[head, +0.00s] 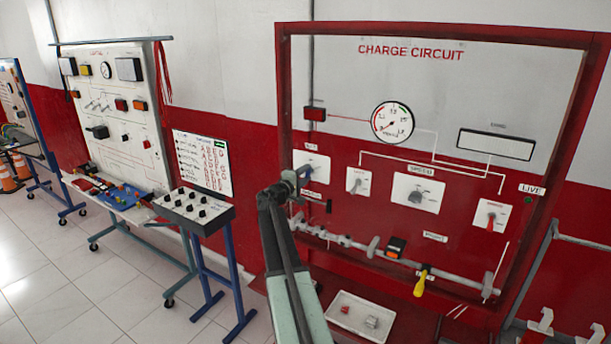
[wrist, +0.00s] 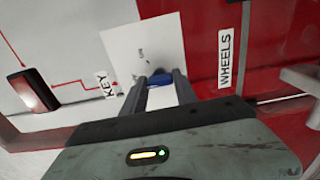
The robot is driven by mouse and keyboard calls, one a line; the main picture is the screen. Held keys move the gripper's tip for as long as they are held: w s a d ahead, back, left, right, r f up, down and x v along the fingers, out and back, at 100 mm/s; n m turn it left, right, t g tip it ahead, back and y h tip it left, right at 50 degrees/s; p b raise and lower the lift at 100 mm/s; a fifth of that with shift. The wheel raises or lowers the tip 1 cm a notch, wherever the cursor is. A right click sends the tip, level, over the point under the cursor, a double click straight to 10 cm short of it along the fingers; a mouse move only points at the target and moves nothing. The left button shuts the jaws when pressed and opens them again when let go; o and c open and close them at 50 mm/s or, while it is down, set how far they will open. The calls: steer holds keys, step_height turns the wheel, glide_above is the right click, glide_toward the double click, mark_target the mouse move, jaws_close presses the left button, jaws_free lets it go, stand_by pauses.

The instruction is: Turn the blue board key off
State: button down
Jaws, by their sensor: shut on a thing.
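The blue key (wrist: 157,79) sits on a white plate (wrist: 142,45) by the KEY label (wrist: 106,85) in the wrist view. My gripper (wrist: 158,77) is shut on the blue key, with one finger on each side of it.
A WHEELS label (wrist: 229,58) is right of the key. A red lamp (wrist: 33,90) is to the left. The board also carries a round gauge (head: 392,122), several knobs and a yellow-handled lever (head: 420,284). A white tray (head: 360,318) lies below. Another trainer stands left.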

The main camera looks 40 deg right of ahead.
steer(key=c, duration=1)
jaws_free()
steer(key=shift+o, duration=0.2)
steer(key=v, duration=0.7)
steer(key=shift+a, duration=0.4)
steer(key=shift+s, duration=0.1)
